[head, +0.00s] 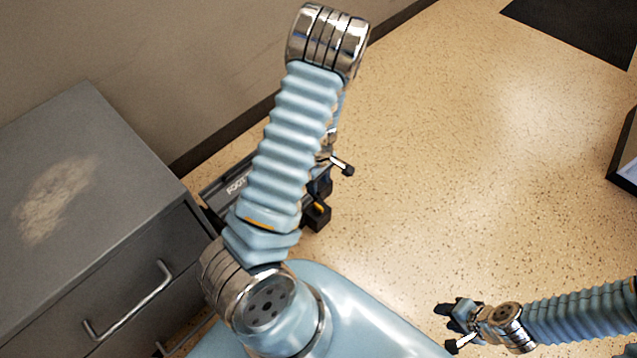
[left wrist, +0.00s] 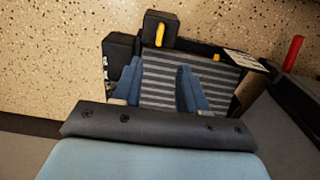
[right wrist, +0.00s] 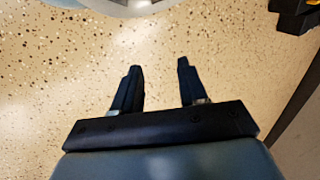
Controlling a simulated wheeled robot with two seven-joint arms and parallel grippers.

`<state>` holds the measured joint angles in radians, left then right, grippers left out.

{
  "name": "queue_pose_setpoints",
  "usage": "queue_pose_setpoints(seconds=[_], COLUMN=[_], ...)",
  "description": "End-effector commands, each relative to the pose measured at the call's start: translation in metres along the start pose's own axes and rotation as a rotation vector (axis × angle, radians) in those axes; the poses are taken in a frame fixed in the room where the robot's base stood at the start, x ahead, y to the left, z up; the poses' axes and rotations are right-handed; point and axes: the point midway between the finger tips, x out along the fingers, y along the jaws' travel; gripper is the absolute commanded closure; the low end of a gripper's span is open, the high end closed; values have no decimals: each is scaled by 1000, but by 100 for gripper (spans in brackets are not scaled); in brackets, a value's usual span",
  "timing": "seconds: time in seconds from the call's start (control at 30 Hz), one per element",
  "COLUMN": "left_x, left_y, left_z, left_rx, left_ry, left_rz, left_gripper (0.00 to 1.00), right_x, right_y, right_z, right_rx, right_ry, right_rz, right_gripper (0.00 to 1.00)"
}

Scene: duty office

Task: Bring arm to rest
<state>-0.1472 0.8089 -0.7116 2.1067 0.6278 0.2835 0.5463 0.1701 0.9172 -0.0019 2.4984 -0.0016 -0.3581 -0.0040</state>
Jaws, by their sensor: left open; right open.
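My left arm reaches up and away from my body in the head view and hides most of the left gripper. In the left wrist view, the left gripper (left wrist: 158,66) is open with nothing between its fingers. Its fingers point over a dark footrest (left wrist: 165,95) with a grey striped top; I cannot tell whether they touch it. My right gripper (head: 446,327) is low at the right in the head view. The right wrist view also shows the right gripper (right wrist: 159,64) open and empty, above bare floor.
A grey drawer cabinet (head: 85,200) stands at the left against the wall. The footrest (head: 233,186) lies on the floor beside it, partly behind my left arm. A dark mat (head: 585,25) lies at the top right. The speckled floor (head: 480,150) at centre right is clear.

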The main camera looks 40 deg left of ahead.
Motion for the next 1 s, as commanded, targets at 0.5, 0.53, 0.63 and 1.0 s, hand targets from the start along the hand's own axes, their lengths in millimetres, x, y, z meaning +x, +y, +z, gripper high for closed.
queue_pose_setpoints(seconds=[0.5, 0.53, 0.63, 1.0], left_x=[4, 6, 15, -12], left_y=[-8, -14, -40, -84], left_z=[11, 19, 64, 230], left_rx=[74, 127, 425, 1302], left_ry=[-6, -11, -47, -226], left_rz=[-17, -26, -41, 293], left_gripper=[58, 58, 58, 58], right_x=[-5, -8, -23, -50], right_y=[-2, -4, -12, -29], right_z=[0, 0, 2, 6], right_rx=[0, -1, -5, -16], right_ry=[-1, -2, -5, -17], right_rz=[-1, -1, -4, -15], right_gripper=[57, 57, 57, 57])
